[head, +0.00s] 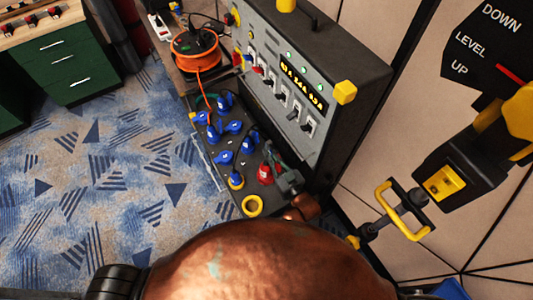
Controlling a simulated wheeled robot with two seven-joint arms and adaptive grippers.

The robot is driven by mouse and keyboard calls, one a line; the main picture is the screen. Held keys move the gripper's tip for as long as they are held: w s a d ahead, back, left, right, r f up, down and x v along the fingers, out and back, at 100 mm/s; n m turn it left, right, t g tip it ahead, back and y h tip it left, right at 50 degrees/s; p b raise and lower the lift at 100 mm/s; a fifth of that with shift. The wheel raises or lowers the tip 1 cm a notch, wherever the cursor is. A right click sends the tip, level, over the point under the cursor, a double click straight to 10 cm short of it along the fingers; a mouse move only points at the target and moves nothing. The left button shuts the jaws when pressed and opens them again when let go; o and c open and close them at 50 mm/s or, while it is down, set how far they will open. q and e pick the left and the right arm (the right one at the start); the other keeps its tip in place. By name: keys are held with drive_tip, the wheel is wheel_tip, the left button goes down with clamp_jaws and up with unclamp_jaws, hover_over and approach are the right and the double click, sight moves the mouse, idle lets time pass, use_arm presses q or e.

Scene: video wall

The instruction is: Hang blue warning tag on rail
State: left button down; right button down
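Several blue pieces, one of them here (223,157), sit on a dark shelf (205,147) in front of the control console. They are small, and I cannot tell which, if any, is the blue warning tag. I cannot single out the rail either. My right gripper (286,181) appears as a small grey shape at the shelf's near right end, beside a red piece (265,173). Its fingers are too small and partly hidden to tell whether they are open or hold anything. My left gripper is not in view.
The console (300,50) has a lit display and switches. An orange cable reel (196,50) stands at the shelf's far end. A yellow ring (252,205) lies at the near end. A yellow-handled lever (404,210) juts out at right. Carpet (100,190) at left is clear.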

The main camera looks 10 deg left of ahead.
drive_tip(key=shift+w+d+f, duration=0.25)
drive_tip(key=shift+w+d, duration=0.1)
drive_tip(key=shift+w, duration=0.25)
drive_tip(key=w+d+f+b, duration=0.1)
drive_tip(key=w+d+b, duration=0.2)
drive_tip(key=d, duration=0.2)
drive_tip(key=shift+w, duration=0.1)
drive_tip(key=c, duration=2.6)
unclamp_jaws()
drive_tip(key=o, duration=0.5)
